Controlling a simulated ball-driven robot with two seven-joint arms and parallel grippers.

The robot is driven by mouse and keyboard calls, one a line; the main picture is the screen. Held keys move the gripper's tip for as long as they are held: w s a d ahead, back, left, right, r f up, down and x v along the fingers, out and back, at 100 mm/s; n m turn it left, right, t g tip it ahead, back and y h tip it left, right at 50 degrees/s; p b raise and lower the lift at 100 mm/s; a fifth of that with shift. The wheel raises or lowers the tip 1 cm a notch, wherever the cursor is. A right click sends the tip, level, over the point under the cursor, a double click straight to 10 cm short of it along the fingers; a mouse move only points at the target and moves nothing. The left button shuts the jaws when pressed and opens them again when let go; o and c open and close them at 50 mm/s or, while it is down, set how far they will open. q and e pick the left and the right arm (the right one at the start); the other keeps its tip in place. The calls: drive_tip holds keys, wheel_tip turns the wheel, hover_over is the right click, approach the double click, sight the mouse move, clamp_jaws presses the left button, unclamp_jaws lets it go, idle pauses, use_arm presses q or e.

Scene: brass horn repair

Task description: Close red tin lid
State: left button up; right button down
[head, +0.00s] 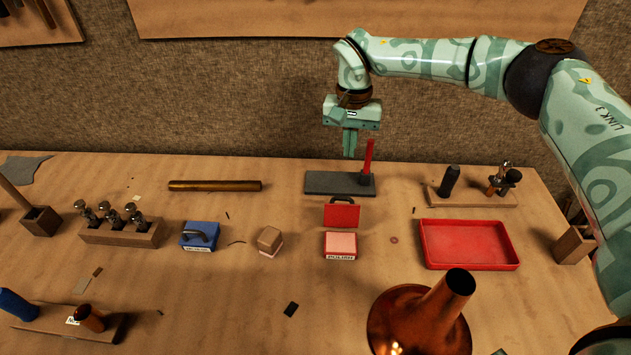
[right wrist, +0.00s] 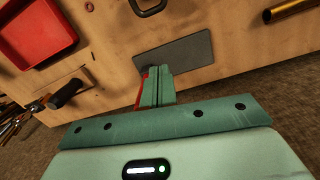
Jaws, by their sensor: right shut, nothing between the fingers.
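The red tin (head: 340,252) stands on the bench near the middle in the head view, with a pale label on its front and a pink inside showing. Its red lid (head: 342,215) stands raised, tilted up at the tin's back edge, with a dark handle on top. My right gripper (head: 350,152) is shut and empty, pointing down behind and above the lid, over the back of the bench and apart from the tin. In the right wrist view its closed fingers (right wrist: 157,90) show against the bench. My left gripper is not in view.
A grey slab (head: 330,183) with a red upright post (head: 368,158) lies behind the lid, close below my right gripper. A red tray (head: 470,245) and a copper horn bell (head: 420,310) are to the right. A blue tin (head: 199,237) and a small block (head: 270,240) are left.

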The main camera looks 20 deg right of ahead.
sight(342, 210)
drive_tip(key=shift+n, duration=0.8)
drive_tip(key=f+b, duration=0.1)
drive_tip(key=f, duration=0.2)
drive_tip(key=f+b, duration=0.1)
drive_tip(key=f, duration=0.3)
drive_tip(key=a+f+b, duration=0.1)
drive_tip(key=f, duration=0.2)
drive_tip(key=shift+s+f, duration=0.15)
drive_tip(key=shift+s, duration=0.05)
drive_tip(key=s+r, duration=0.1)
drive_tip(key=s+a+p, duration=0.1)
drive_tip(key=shift+s+r, duration=0.4)
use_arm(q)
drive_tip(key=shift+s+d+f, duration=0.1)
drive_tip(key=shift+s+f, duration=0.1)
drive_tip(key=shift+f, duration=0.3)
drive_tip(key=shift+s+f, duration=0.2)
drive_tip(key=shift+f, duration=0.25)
use_arm(e)
drive_tip(key=shift+s+a+r, duration=0.1)
drive_tip(key=shift+s+a, duration=0.1)
drive_tip(key=shift+s, duration=0.05)
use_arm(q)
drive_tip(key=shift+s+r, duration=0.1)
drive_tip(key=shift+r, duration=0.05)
